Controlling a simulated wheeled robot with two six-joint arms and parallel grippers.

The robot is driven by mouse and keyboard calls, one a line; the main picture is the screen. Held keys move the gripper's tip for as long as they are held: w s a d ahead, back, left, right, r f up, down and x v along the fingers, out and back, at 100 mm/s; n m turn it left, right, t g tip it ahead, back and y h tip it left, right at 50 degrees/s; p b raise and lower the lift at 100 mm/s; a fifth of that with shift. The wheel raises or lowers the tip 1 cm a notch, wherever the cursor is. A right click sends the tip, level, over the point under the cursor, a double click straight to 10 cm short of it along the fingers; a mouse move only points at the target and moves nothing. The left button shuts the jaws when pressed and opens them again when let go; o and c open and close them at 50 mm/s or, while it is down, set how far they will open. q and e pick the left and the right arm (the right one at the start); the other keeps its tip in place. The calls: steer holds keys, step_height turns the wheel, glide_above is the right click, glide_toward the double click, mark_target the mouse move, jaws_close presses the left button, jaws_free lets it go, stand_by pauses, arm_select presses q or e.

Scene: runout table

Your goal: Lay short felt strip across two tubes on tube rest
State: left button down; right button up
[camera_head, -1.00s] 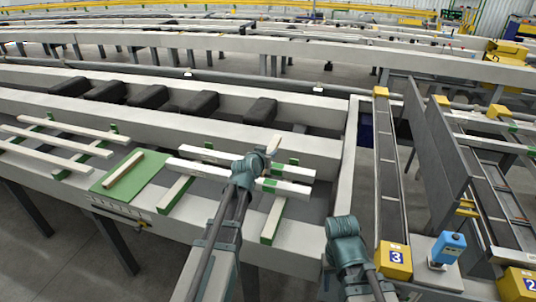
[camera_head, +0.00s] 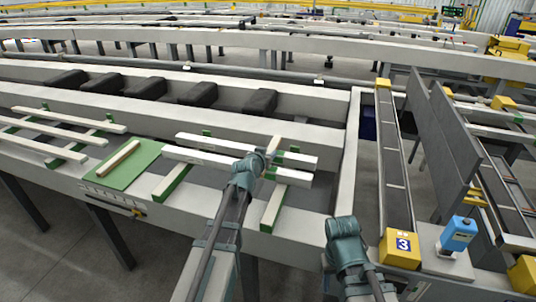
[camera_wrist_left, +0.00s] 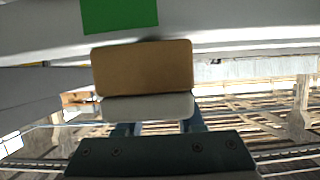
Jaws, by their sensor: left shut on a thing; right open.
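Two white tubes lie side by side on the tube rest, the far tube (camera_head: 212,142) and the near tube (camera_head: 205,158). The rest shows as pale bars with green edges, including a right bar (camera_head: 272,208). My left gripper (camera_head: 264,160) is shut on a short beige felt strip (camera_head: 274,146). In the picture the strip overlaps the tubes right of their middle; I cannot tell whether it touches them. In the left wrist view the strip (camera_wrist_left: 143,68) is a tan block at the jaws. My right gripper (camera_head: 345,228) is at the lower right, empty, its fingertips hidden.
A green mat (camera_head: 105,176) with another beige strip (camera_head: 118,158) lies left of the tubes. More white tubes (camera_head: 60,128) lie further left. Black blocks (camera_head: 197,94) sit in the trough behind. A yellow-ended conveyor (camera_head: 395,150) and blue device (camera_head: 457,233) stand right.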

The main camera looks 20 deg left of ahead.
arm_select(q)
steer(key=shift+f+b, duration=0.55)
arm_select(e)
steer(key=shift+f, duration=0.55)
arm_select(q)
steer(key=shift+c, duration=2.2)
jaws_free()
